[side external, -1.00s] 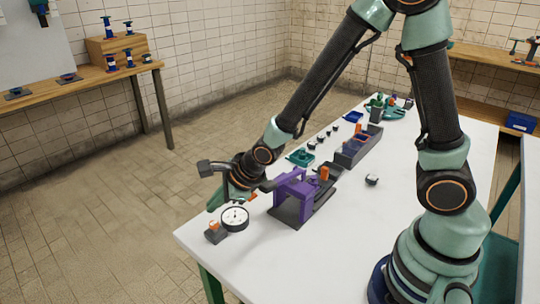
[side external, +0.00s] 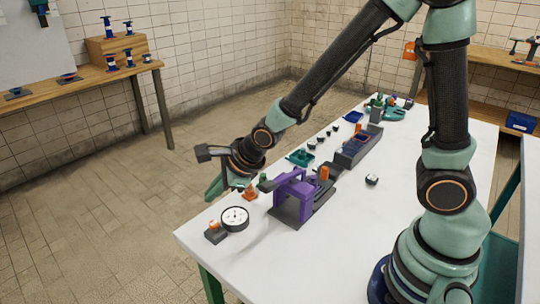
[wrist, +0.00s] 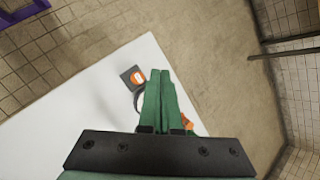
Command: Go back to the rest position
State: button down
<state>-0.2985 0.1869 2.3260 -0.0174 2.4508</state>
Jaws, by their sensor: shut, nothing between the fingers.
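My gripper (side external: 209,196) is at the near left edge of the white table (side external: 370,225), above and behind the dial gauge (side external: 235,218). Its green fingers are together and empty in the wrist view (wrist: 158,74), pointing towards the table's corner. The fingers hide part of the gauge there. An orange piece (side external: 250,192) stands on the table just right of the fingers, and it shows partly beside them in the wrist view (wrist: 187,122). The purple frame (side external: 292,188) on its dark base is right of the gripper, apart from it.
A small dark block with an orange top (side external: 215,233) sits beside the gauge. A grey tray (side external: 358,147), a teal tray (side external: 300,158) and several small parts line the table farther back. A small dark piece (side external: 371,179) lies alone. The front right of the table is clear.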

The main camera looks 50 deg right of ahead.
jog(key=s+d+r+n+h, duration=0.1)
jog(key=s+d+r+n, duration=0.5)
jog(key=n, duration=0.6)
jog(key=s+d+r+n+g+h, duration=0.1)
jog(key=s+d+r+n, duration=0.6)
jog(key=n, duration=0.5)
jog(key=shift+s+r+n, duration=0.15)
jog(key=shift+r+n, duration=0.15)
jog(key=shift+r, duration=0.15)
